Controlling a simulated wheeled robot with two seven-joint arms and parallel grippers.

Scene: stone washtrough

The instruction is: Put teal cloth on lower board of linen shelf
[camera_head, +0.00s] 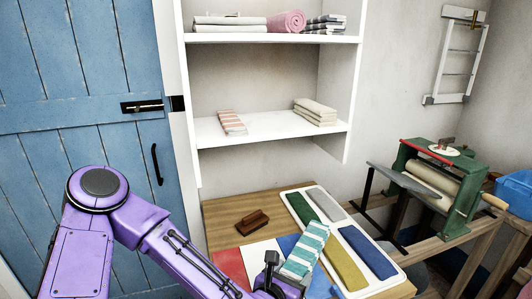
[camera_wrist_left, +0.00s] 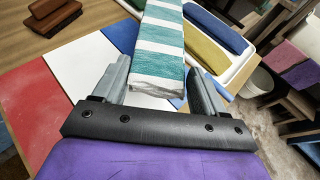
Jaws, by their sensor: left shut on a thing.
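The teal cloth (camera_head: 306,249), folded with white stripes, is held over the table's front. In the left wrist view the teal cloth (camera_wrist_left: 160,45) sits between the two fingers. My left gripper (camera_head: 283,279) is shut on its near end; in the wrist view the left gripper (camera_wrist_left: 160,84) has a finger on each side of it. The white linen shelf stands behind. Its lower board (camera_head: 268,129) bears a red-striped cloth (camera_head: 232,122) at the left and a cream folded cloth (camera_head: 315,112) at the right, with bare board between. My right gripper is not in view.
The upper board (camera_head: 270,39) holds folded linens and a pink roll (camera_head: 286,22). Below, a wooden table (camera_head: 222,215) bears a brown brush (camera_head: 252,220) and a white tray (camera_head: 395,284) with coloured cloths. A green mangle (camera_head: 440,180) stands right, a blue door (camera_head: 60,70) left.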

